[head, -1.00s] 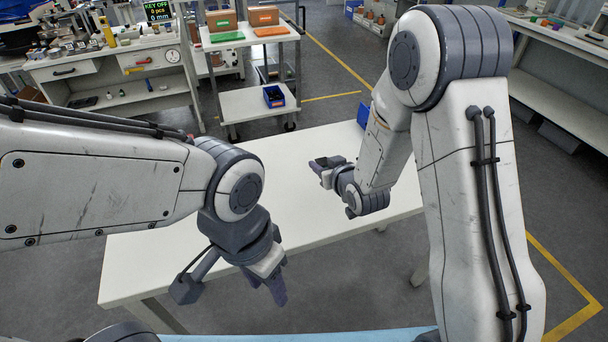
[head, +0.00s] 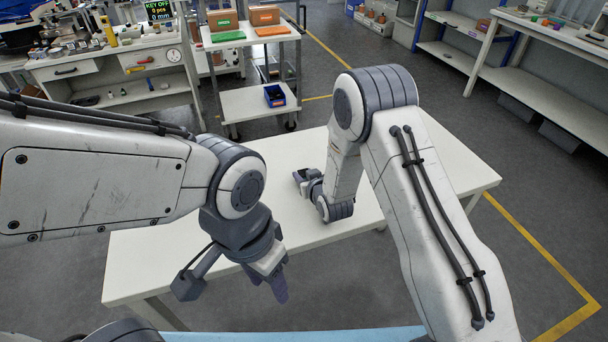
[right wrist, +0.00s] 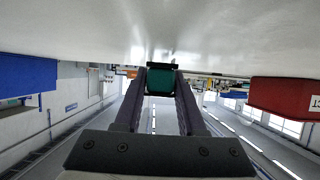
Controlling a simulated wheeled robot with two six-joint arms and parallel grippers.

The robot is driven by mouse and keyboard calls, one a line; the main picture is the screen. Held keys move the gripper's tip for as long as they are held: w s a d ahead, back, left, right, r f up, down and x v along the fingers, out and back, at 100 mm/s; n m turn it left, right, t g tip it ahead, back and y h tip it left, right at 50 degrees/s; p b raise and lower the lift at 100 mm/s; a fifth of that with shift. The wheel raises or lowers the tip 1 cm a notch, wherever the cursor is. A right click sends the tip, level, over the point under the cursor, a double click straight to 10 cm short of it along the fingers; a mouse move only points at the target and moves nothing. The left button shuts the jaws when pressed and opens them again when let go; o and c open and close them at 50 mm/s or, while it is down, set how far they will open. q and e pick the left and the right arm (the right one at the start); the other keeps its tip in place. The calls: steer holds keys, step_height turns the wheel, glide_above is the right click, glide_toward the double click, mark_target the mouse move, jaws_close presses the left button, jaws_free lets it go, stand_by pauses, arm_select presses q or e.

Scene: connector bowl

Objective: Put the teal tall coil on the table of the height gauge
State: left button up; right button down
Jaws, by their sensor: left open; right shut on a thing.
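The teal coil (right wrist: 160,80) is between the fingertips of my right gripper (right wrist: 160,76) in the right wrist view, with a dark band along its top edge. The right gripper is shut on it. In the head view my right gripper (head: 300,178) is low over the middle of the white table, and the coil's teal colour cannot be made out there. My left gripper (head: 276,284) is open and points down near the table's front edge. I cannot pick out the height gauge for sure in either view.
The white table (head: 180,265) looks bare around the arms. Behind it stand a cart (head: 250,104) with a small blue bin (head: 274,96), and a cluttered workbench (head: 105,65) with a display (head: 158,11). The right wrist view shows a red bin (right wrist: 290,95) and a blue one (right wrist: 28,75).

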steer(key=shift+f, duration=0.1)
steer(key=shift+f, duration=0.15)
steer(key=c, duration=0.5)
jaws_free()
steer(key=shift+r, duration=0.2)
